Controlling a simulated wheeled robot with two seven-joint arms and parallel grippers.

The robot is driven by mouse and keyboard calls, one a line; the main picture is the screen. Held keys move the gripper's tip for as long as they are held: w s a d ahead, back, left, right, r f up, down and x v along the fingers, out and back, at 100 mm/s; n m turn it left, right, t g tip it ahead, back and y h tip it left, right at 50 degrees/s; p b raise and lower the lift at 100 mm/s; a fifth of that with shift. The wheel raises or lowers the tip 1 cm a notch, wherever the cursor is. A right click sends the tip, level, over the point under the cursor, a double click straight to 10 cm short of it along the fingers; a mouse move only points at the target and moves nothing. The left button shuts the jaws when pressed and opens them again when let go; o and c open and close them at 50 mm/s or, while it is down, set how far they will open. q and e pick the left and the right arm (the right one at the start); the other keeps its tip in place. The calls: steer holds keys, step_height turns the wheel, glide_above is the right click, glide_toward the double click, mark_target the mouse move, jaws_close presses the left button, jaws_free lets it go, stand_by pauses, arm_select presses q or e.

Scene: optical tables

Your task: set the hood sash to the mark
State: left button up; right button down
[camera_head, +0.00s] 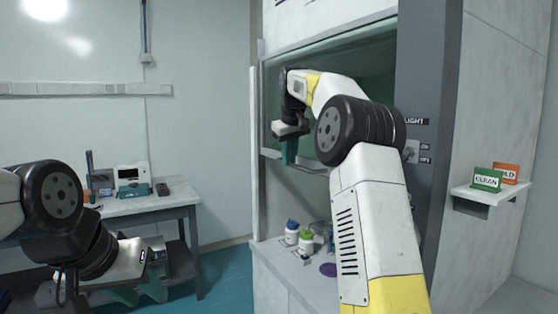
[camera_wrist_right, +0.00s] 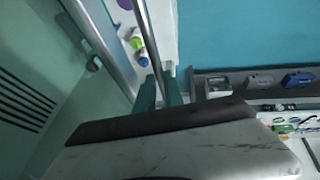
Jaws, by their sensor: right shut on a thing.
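The hood sash (camera_head: 375,65) is a dark greenish glass panel in the fume hood at the centre, with a pale handle bar along its lower edge. My right gripper (camera_head: 289,152) is at the left part of that lower edge, with its teal fingers pointing down. In the right wrist view, the two teal fingers (camera_wrist_right: 159,92) are shut around the metal handle bar (camera_wrist_right: 151,45). My left gripper (camera_head: 150,287) is low at the left, away from the hood, with its teal fingers apart and empty. I cannot make out the mark; my right arm covers part of the hood.
Bottles with blue and green caps (camera_head: 305,238) and a purple item (camera_head: 328,269) stand on the hood's worktop below the sash. A side table (camera_head: 150,204) with instruments is at the left. A shelf (camera_head: 490,193) with CLEAN and HOLD signs is at the right.

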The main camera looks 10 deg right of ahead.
steer(key=c, duration=1.5)
jaws_free()
steer(key=shift+o, duration=0.2)
steer(key=v, duration=0.7)
steer(key=shift+r, duration=0.4)
steer(key=shift+s, duration=0.2)
